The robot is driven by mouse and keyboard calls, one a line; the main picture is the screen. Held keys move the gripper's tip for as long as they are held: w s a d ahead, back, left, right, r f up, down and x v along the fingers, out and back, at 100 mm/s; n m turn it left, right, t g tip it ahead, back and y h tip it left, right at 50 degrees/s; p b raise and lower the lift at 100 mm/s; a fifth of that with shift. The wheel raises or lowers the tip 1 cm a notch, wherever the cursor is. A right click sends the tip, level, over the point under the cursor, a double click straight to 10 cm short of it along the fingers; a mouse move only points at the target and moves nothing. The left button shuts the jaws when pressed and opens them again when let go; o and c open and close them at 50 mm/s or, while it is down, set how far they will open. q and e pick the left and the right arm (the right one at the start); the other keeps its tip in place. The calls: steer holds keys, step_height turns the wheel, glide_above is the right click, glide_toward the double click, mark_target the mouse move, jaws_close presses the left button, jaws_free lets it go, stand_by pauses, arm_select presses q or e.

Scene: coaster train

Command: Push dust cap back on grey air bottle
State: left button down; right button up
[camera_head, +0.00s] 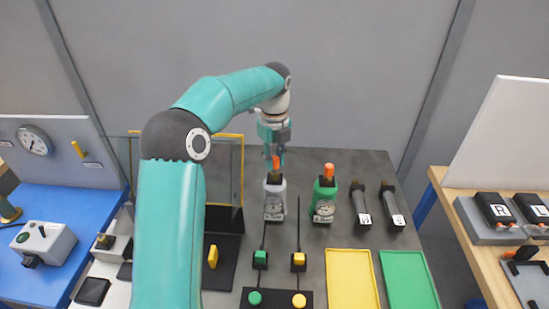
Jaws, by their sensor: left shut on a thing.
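The grey air bottle (274,204) stands upright on the dark table, with a round gauge on its front. An orange dust cap (276,163) shows directly above its neck. My left gripper (276,152) points straight down over the bottle and is shut on the orange cap. I cannot tell whether the cap touches the bottle's neck. A green air bottle (323,206) stands to the right with its own orange cap (328,170) on top. My right gripper is not in view.
Two dark handled tools (361,207) lie right of the green bottle. A yellow mat (352,278) and a green mat (407,278) lie in front. Green and yellow connectors (260,258) stand before the bottles. A yellow-framed panel (225,170) stands left of the grey bottle.

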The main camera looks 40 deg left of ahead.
mark_target(274, 157)
arm_select(q)
steer(key=shift+f+b, duration=0.5)
steer(key=shift+f, duration=0.45)
steer(key=c, duration=0.9)
jaws_free()
step_height(274, 157, up, 12)
steer(key=shift+f, duration=0.1)
step_height(274, 157, down, 12)
steer(key=shift+r, duration=0.3)
stand_by(0.5)
